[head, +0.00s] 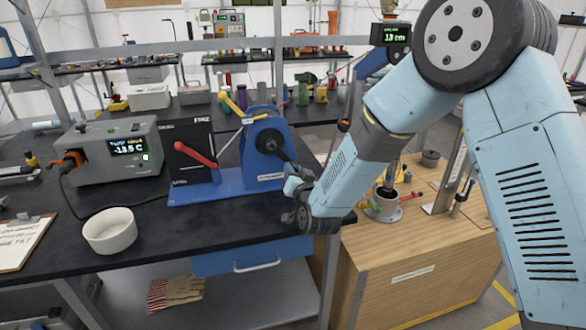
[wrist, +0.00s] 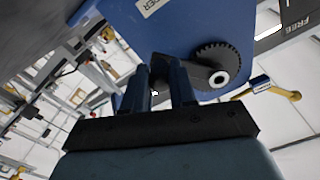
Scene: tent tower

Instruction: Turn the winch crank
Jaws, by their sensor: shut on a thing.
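The blue winch (head: 262,160) stands on a blue base plate on the dark bench. Its dark crank (head: 280,153) runs from the hub down and right to my gripper (head: 294,180). In the wrist view, the crank (wrist: 202,77) shows beside a toothed wheel with a bright centre. My gripper (wrist: 165,72) is shut on the crank's outer end there, with a finger on each side. The grip itself is mostly hidden by the fingers. A red lever (head: 196,154) and a yellow lever (head: 233,106) are on the winch's left part.
A grey meter box (head: 108,150) and a white bowl (head: 109,232) stand on the bench to the left. A wooden cabinet (head: 415,260) with a small pot (head: 382,207) on top is at the right, beside my arm. Bare bench lies in front of the winch.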

